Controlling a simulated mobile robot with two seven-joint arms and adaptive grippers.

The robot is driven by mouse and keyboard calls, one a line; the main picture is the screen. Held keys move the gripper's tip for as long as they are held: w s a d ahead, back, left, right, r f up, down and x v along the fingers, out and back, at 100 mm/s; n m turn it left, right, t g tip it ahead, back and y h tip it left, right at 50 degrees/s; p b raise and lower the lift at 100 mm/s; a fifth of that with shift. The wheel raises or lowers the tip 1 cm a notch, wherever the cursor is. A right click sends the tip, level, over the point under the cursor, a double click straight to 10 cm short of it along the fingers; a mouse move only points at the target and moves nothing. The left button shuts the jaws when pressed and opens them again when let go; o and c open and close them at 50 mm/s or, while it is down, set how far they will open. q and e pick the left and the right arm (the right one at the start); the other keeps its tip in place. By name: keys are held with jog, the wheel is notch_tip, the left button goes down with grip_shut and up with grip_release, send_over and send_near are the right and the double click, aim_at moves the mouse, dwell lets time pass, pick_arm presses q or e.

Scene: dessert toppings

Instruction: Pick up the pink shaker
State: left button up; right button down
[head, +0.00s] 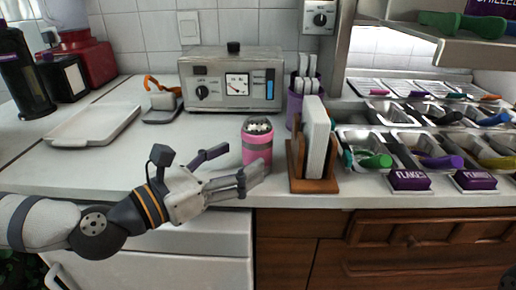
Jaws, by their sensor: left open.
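The pink shaker (256,146) stands upright on the white counter, left of the wooden napkin holder. It has a grey band around its middle and a pale, dark-specked top. My left gripper (236,166) comes in from the left at the counter's front edge. Its fingers are apart and point right towards the shaker. The nearer finger overlaps the shaker's lower part in the picture; I cannot tell whether they touch. My right gripper does not show.
The wooden napkin holder (313,183) stands close right of the shaker, with a purple cup (294,108) behind it. A grey machine (232,81) stands at the back. Metal topping trays (402,155) fill the right. Clear counter and a white tray (95,124) lie left.

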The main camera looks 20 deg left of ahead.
aim_at(246, 152)
pick_arm(q)
jog(key=p+x, duration=0.1)
jog(key=x, duration=0.5)
jog(key=shift+a+r, duration=0.1)
jog(key=shift+r, duration=0.1)
jog(key=c, duration=1.3)
jog(key=shift+r, duration=0.1)
